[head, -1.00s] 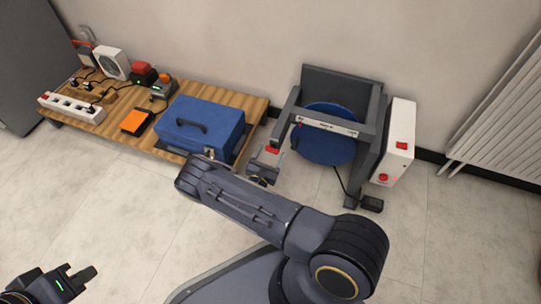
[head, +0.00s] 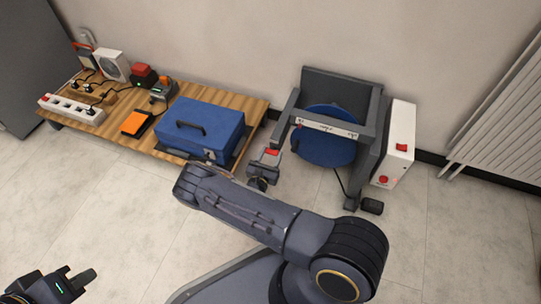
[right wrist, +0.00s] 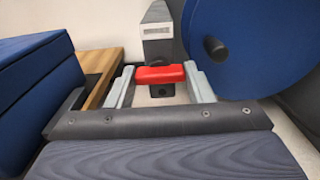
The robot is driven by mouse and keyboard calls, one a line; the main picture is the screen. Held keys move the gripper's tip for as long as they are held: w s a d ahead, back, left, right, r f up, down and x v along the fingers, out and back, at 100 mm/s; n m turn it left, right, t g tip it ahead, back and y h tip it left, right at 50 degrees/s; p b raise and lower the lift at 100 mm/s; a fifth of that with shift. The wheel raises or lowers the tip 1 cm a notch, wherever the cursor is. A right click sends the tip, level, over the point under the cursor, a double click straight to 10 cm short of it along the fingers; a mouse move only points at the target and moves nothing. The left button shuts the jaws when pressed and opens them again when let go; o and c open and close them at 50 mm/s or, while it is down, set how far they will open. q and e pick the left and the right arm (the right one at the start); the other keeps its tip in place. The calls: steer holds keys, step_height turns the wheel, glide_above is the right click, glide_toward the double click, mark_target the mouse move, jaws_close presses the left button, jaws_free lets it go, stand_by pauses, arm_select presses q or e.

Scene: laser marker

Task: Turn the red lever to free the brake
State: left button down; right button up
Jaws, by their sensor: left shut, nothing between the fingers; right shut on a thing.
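The red lever (right wrist: 160,74) shows in the right wrist view as a short red bar between the fingers of my right gripper (right wrist: 160,84). The gripper is shut on it, a finger at each end. In the head view the red lever (head: 272,152) is a small red patch at the left front of the grey machine frame (head: 340,82), beside the blue disc (head: 325,150). My right gripper (head: 268,160) is there, partly hidden by my own arm. My left gripper (head: 83,278) is shut and empty at the lower left, far from the machine.
A blue toolbox (head: 205,128) stands on a low wooden bench (head: 255,107), close to the left of my right gripper. A white box with red buttons (head: 397,145) is on the machine's right side.

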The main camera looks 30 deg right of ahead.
steer(key=o, duration=1)
steer(key=p+v, duration=0.2)
steer(key=v, duration=0.6)
steer(key=shift+p, duration=0.4)
steer(key=shift+d, duration=0.1)
